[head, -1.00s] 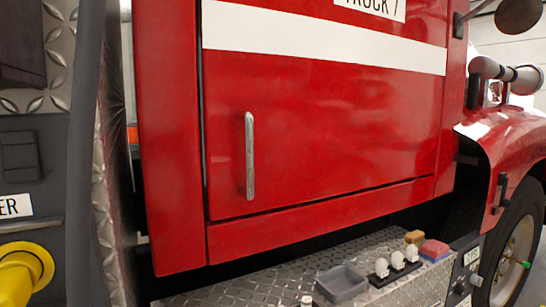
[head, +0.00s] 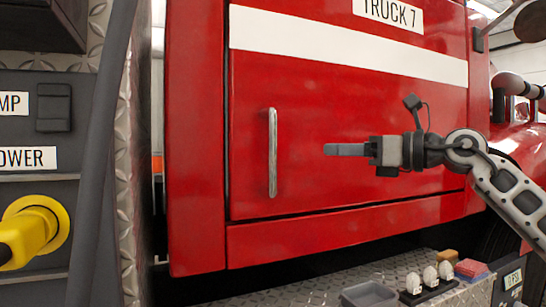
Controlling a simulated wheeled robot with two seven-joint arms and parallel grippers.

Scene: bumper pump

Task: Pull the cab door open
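The red cab door (head: 330,105) has a white stripe and a "TRUCK 7" label, and it looks closed in its frame. Its upright silver handle (head: 272,152) is near the door's left edge. My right gripper (head: 328,149) comes in from the right and points left, level with the handle. It is to the right of the handle and apart from it. Its fingers show edge-on as one bar, so I cannot tell if they are open. I see nothing in it. My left gripper is not in view.
Below the door is a diamond-plate step (head: 300,293) with a grey tray (head: 369,295), white bulb-like items (head: 430,276), a red block (head: 470,268) and a tan sponge (head: 446,256). At left a panel holds a yellow plug (head: 30,235) and a dark hose (head: 100,150).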

